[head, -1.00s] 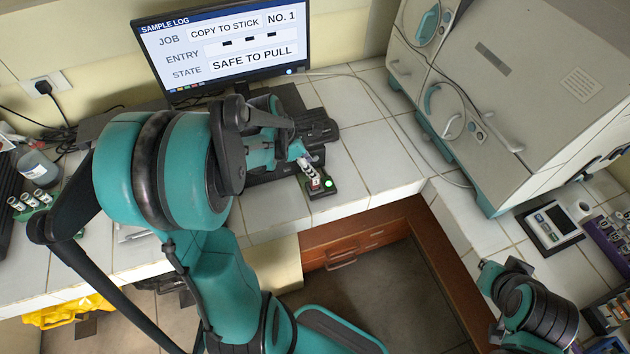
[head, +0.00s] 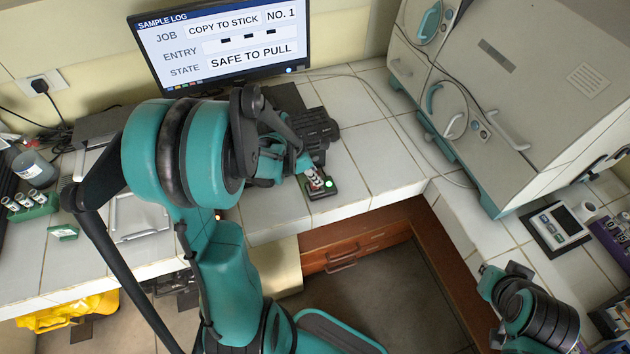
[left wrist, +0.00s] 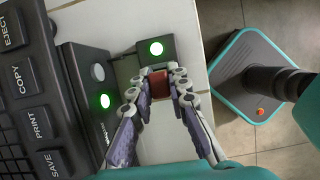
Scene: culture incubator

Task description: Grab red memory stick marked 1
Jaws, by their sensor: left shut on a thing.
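In the left wrist view, my left gripper (left wrist: 160,88) is shut on a small red memory stick (left wrist: 160,83). The fingers press on it from both sides. No number shows on the stick. The stick is at the near edge of a dark dock with a lit green light (left wrist: 141,67); I cannot tell whether it is still seated in it. In the head view, my left gripper (head: 316,180) is at the same dock (head: 322,194), near the counter's front edge, and its fingers mostly hide the stick. My right arm shows at lower right, its fingers not visible.
The monitor (head: 222,45) reads "COPY TO STICK NO. 1" and "SAFE TO PULL". A keypad (left wrist: 22,90) with large keys and a dark box (left wrist: 92,85) with another green light lie left of the gripper. A green vial rack (head: 32,207) stands far left. Tiles right of the dock are clear.

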